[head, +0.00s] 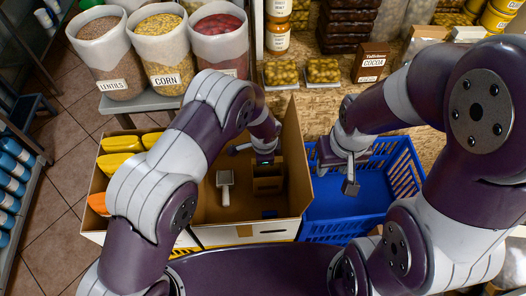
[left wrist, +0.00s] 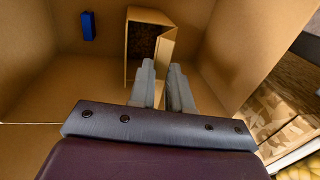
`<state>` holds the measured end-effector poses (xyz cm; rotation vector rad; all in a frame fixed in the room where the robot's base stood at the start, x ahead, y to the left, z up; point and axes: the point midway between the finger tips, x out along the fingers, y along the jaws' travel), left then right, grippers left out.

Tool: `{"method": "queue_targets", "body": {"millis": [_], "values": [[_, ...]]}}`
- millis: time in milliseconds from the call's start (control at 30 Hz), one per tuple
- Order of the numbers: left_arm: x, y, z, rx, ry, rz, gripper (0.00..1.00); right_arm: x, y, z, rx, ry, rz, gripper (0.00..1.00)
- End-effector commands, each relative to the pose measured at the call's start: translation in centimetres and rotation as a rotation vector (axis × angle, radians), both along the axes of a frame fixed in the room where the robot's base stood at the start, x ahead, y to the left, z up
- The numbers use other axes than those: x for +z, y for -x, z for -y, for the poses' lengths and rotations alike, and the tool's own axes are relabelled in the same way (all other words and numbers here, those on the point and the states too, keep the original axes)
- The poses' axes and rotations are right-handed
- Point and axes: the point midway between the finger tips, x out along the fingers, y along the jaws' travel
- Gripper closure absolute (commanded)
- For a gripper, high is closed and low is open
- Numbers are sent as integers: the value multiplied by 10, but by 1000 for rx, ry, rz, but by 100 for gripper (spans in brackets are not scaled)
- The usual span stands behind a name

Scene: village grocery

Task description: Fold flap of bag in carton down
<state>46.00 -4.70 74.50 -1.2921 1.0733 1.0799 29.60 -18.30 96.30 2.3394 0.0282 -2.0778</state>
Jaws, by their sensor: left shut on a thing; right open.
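A brown paper bag (head: 268,185) stands upright inside the open cardboard carton (head: 215,233). In the left wrist view the bag (left wrist: 143,42) has an open, dark top, and its flap (left wrist: 165,40) sticks up on the side near my fingers. My left gripper (head: 263,158) reaches into the carton at the bag's far edge. My right gripper (head: 350,182) is open and empty above the blue crate (head: 322,228).
A pale scoop-like tool (head: 225,183) and a small blue item (head: 268,213) are in the carton. Yellow packets (head: 122,165) fill its left side. Bins of lentils (head: 108,62) and corn (head: 163,48) stand behind. A cocoa box (head: 372,65) stands on the back counter.

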Motion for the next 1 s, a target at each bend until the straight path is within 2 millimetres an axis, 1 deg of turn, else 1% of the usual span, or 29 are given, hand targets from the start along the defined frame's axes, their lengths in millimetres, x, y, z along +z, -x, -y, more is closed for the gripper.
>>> {"method": "queue_targets", "body": {"millis": [100, 300, 733, 767, 800, 867, 900, 1000], "values": [[-3, 5, -1, -1, -3, -2, 100, -2, 0, 0, 0, 0, 0, 57], [-5, 8, -1, 0, -2, -2, 100, -3, 0, 0, 0, 0, 0, 57], [-4, 8, 0, 0, 0, 1, 100, -3, 0, 0, 0, 0, 0, 57], [-4, 8, 0, 0, 0, 1, 94, -3, 0, 0, 0, 0, 0, 57], [-4, 8, 0, 0, 0, 1, 81, -3, 0, 0, 0, 0, 0, 57], [-4, 8, 0, 0, 0, 1, 61, -3, 0, 0, 0, 0, 0, 57], [-4, 8, 0, 0, 0, 1, 57, -3, 0, 0, 0, 0, 0, 57], [-4, 8, 0, 0, 0, 1, 57, -3, 0, 0, 0, 0, 0, 57]]}}
